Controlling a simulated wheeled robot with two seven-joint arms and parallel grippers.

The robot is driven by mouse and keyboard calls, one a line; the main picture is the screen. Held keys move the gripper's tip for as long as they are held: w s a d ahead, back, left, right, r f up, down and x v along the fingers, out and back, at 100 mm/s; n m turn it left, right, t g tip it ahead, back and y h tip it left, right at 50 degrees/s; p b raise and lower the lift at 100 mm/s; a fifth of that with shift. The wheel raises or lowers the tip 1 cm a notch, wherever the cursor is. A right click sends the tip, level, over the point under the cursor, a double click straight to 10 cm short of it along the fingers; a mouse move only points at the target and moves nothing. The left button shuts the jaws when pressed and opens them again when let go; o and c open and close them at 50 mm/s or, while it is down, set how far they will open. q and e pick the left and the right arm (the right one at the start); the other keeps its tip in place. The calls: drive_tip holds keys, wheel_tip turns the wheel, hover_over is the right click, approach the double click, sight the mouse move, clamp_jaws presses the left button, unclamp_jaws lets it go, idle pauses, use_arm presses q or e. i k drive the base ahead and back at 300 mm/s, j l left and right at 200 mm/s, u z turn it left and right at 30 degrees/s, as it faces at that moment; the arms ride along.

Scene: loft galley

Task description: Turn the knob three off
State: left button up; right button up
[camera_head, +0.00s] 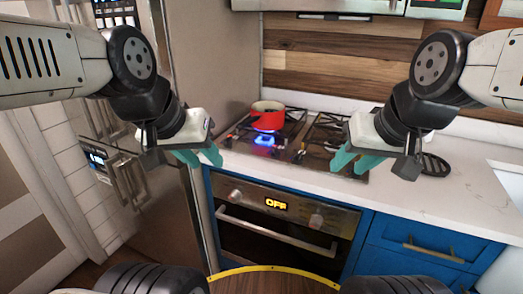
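The gas cooktop (285,153) is set in the white counter, and a blue flame glows under a red pot (268,116) at its back left. I cannot tell the separate cooktop knobs apart, nor which is knob three. The oven (275,222) below has a left knob (236,195), a right knob (316,220) and a lit display (276,204) reading OFF. My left gripper (203,159) is open and empty, in front of the cooktop's left side. My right gripper (355,162) is open and empty, over the cooktop's right front and hiding part of it.
A steel fridge (170,215) stands left of the oven. Blue drawers (420,240) are to the right under the counter (445,190). A dark round trivet (434,165) lies on the counter beside my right gripper. A yellow-edged round surface shows at the bottom.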

sight(276, 153)
drive_tip(key=i+j, duration=0.2)
drive_tip(key=j, duration=0.15)
drive_tip(key=i+j+z, duration=0.1)
drive_tip(key=j, duration=0.25)
drive_tip(key=i+j, duration=0.25)
drive_tip(key=j+z, duration=0.05)
drive_tip(key=j, duration=0.05)
